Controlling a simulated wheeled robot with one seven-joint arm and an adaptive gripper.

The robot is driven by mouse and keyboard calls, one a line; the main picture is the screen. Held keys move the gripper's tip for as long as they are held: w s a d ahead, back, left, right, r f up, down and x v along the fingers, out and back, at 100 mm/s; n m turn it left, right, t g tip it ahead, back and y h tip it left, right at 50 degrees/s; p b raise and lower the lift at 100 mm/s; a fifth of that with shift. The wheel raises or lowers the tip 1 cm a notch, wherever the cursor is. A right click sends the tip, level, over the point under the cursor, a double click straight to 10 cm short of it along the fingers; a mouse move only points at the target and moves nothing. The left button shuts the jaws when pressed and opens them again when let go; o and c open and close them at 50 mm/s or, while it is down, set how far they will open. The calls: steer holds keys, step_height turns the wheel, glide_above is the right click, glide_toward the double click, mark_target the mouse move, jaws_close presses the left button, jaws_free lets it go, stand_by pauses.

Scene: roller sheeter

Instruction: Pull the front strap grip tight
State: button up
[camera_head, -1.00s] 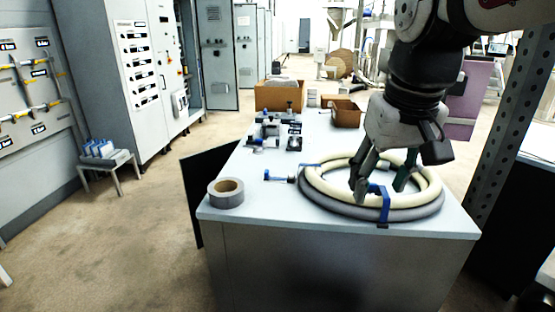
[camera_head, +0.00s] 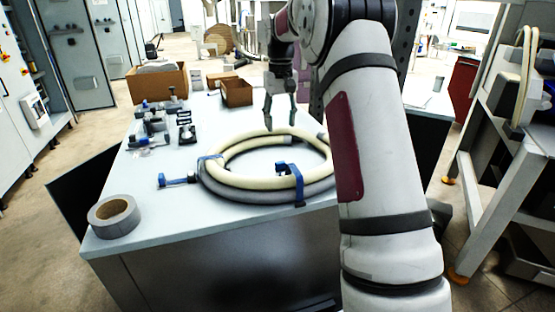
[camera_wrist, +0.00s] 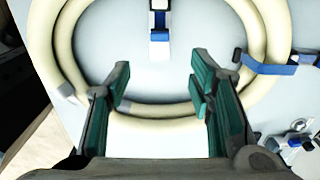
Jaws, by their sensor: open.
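A coil of cream and grey hose (camera_head: 222,183) lies flat on the bench. The blue front strap (camera_head: 297,182) wraps its near side, with a blue grip (camera_head: 282,168) on the inner side. In the wrist view this strap (camera_wrist: 160,20) is at the top centre, inside the ring's curve. A second blue strap (camera_head: 178,181) sticks out from the coil's left side; it also shows at the right of the wrist view (camera_wrist: 285,68). My gripper (camera_head: 280,126) points down above the coil's far side, open and empty, apart from both straps. Its spread fingers also show in the wrist view (camera_wrist: 158,82).
A grey tape roll (camera_head: 115,217) sits at the bench's near left corner. Several clamps and fittings (camera_head: 155,125) lie at the back left. A cardboard box (camera_head: 157,82) and a smaller brown box (camera_head: 237,92) stand at the far end. My arm hides the bench's right part.

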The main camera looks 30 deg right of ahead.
mark_target(280, 162)
step_height(280, 162, down, 14)
steer(key=shift+r+p, duration=0.2)
steer(key=shift+p, duration=0.3)
steer(key=shift+c, duration=0.5)
